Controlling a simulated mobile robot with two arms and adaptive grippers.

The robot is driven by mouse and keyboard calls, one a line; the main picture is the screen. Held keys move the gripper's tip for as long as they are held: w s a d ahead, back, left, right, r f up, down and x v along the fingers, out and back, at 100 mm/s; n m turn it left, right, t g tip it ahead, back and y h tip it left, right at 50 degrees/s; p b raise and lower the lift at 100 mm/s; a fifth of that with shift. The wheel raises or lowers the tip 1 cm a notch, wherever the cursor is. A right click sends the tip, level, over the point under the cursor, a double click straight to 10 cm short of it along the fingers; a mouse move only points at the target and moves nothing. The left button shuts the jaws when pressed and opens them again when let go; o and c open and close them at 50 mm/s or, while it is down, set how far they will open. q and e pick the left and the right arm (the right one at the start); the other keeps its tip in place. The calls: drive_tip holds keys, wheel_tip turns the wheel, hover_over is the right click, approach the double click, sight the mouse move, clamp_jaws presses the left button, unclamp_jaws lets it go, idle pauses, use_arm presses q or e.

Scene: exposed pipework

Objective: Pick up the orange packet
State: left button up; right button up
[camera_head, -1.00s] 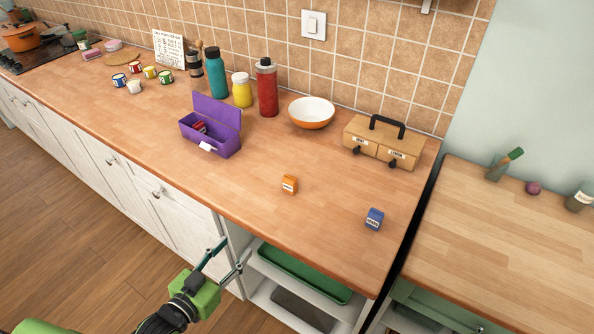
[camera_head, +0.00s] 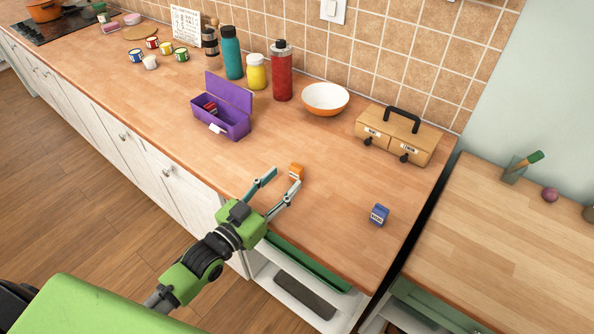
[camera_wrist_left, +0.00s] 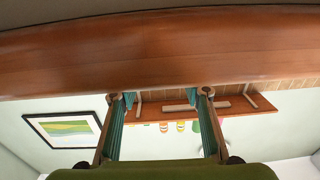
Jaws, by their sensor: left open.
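The orange packet (camera_head: 296,171) stands on the wooden counter (camera_head: 170,130) in the head view. My left gripper (camera_head: 284,178) is open, its fingers pointing toward the packet. The right finger's tip overlaps the packet's lower edge in the picture; I cannot tell whether they touch. In the left wrist view the two fingers (camera_wrist_left: 162,95) are spread apart with nothing between them. The orange packet cannot be made out in that view. My right gripper is not in view.
A blue packet (camera_head: 379,215) stands to the right. An open purple box (camera_head: 235,122), a white-and-orange bowl (camera_head: 325,99) and a wooden two-drawer box (camera_head: 398,138) stand farther back. The counter's front edge lies under my left gripper in the picture.

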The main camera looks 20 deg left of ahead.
sight(294, 171)
use_arm(q)
drive_tip(key=p+x, duration=0.1)
drive_tip(key=x, duration=0.3)
drive_tip(key=shift+w+d+r, duration=0.1)
drive_tip(key=shift+w+d, duration=0.15)
drive_tip(key=shift+w, duration=0.2)
drive_tip(key=shift+s, duration=0.1)
drive_tip(key=shift+c, duration=0.7)
drive_tip(key=c, duration=0.7)
drive_tip(key=shift+c, duration=0.3)
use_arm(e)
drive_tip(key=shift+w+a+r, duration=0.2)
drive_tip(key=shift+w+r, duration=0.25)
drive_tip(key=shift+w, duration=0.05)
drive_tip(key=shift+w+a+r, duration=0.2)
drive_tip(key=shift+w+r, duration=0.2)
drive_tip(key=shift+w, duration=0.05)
